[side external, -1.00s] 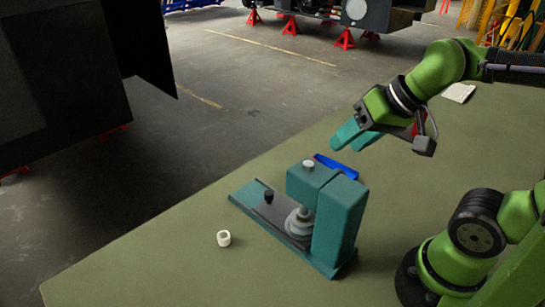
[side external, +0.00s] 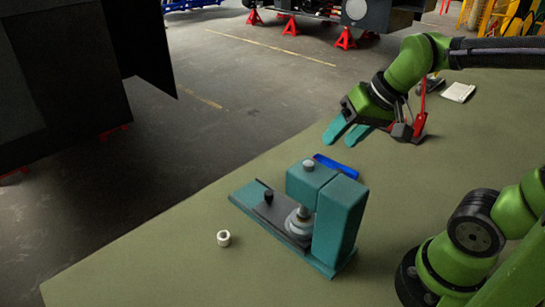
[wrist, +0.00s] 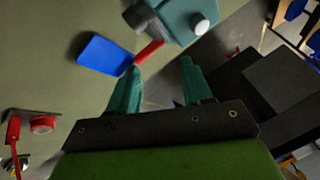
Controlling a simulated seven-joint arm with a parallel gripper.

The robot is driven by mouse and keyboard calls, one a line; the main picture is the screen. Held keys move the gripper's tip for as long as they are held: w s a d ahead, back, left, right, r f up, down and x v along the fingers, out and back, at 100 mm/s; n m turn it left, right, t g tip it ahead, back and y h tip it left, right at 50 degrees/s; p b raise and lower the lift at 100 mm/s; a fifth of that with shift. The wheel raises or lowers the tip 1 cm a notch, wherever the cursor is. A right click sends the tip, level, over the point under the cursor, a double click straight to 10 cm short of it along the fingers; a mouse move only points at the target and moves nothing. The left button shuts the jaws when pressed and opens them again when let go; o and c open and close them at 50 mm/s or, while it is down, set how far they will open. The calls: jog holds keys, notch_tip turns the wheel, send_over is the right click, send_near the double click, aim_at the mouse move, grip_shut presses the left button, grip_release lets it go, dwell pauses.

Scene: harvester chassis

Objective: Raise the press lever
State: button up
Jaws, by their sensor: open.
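The teal press (side external: 340,222) stands on the green table in the side view, and its top with a pale round knob shows in the wrist view (wrist: 182,18). The press lever (wrist: 149,52) has a red handle on a grey hub at the press's side in the wrist view. In the side view the press body hides it. My gripper (side external: 341,139) is open and empty, in the air above and behind the press. In the wrist view, the red handle lies just beyond my gripper's fingertips (wrist: 157,70), nearer the left finger. I cannot tell whether they touch.
A blue tray (side external: 337,167) lies behind the press; it also shows in the wrist view (wrist: 103,54). A white ring (side external: 224,238) lies left of the press. A red-handled device (side external: 420,118) stands behind my gripper. The table's front left is clear.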

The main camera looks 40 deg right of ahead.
jog(key=w+d+m+g+y, duration=0.3)
jog(key=w+d+m+g, duration=0.5)
jog(key=w+d+m, duration=0.6)
jog(key=shift+n, duration=0.3)
jog(key=x, duration=0.5)
jog(key=a+x, duration=0.1)
jog(key=x, duration=0.5)
jog(key=w+a+x, duration=0.1)
jog(key=x, duration=0.4)
jog(key=shift+a+r, duration=0.1)
jog(key=shift+a, duration=0.15)
jog(key=shift+c, duration=0.3)
grip_shut()
